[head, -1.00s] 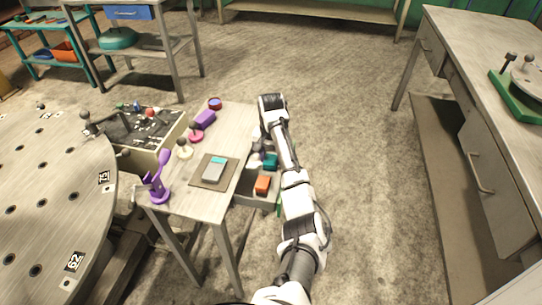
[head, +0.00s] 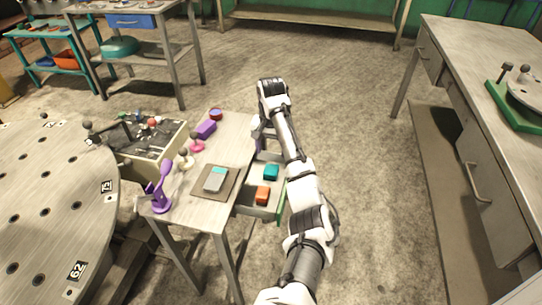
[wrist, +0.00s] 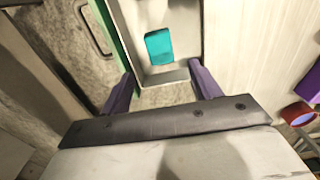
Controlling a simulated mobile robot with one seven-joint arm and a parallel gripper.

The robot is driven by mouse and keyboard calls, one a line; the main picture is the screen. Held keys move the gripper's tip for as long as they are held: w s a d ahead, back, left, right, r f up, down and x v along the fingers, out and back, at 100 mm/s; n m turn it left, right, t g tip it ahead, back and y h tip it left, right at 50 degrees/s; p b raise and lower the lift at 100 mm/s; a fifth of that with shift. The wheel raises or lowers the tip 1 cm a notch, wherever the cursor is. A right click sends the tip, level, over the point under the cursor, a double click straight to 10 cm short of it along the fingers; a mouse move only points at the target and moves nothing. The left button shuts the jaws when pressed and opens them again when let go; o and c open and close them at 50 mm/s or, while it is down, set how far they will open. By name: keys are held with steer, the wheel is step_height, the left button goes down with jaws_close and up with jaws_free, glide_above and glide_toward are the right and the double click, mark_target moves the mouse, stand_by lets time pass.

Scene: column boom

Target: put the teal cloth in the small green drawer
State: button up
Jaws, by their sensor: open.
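The small green drawer (head: 280,205) is pulled out from the right side of the small table, its pale interior open to view. The teal cloth (head: 271,172), a small folded block shape, lies inside on the drawer floor. It also shows in the wrist view (wrist: 159,46), ahead of my fingers and clear of them. My gripper (wrist: 162,88) is open, its purple fingers apart with nothing between them. In the head view my gripper (head: 265,140) is at the drawer's far end, partly hidden by my arm.
An orange block (head: 263,195) lies in the drawer nearer the camera. The small table (head: 232,150) holds a mat with a grey-and-teal item (head: 215,180), a purple block (head: 206,130) and a purple holder (head: 161,190). Open floor lies to the right, before a workbench (head: 480,60).

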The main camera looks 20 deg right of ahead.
steer(key=shift+r+p, duration=0.45)
steer(key=shift+r, duration=1.4)
